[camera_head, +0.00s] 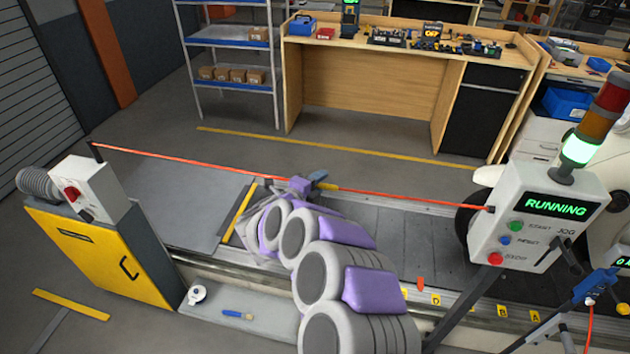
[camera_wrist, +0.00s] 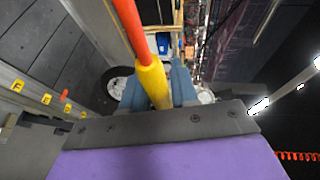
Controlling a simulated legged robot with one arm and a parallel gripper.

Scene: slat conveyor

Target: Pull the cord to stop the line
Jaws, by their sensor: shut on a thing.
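The orange-red cord (camera_head: 400,196) runs above the conveyor from a post at the left to the control box (camera_head: 540,215) at the right. It bends slightly at my gripper (camera_head: 318,182). In the wrist view the cord (camera_wrist: 130,25) has a yellow section (camera_wrist: 154,84) between my blue-grey fingers. My gripper (camera_wrist: 156,88) is shut on that yellow section. The box display reads RUNNING in green, and the green lamp (camera_head: 580,150) of the signal tower is lit.
The slat conveyor (camera_head: 400,232) lies below the cord. A yellow cabinet (camera_head: 100,265) stands at the left end. A tape roll (camera_head: 197,294) and a blue-handled brush (camera_head: 238,314) lie on the near ledge. A workbench (camera_head: 375,75) and a shelf rack (camera_head: 235,85) stand behind.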

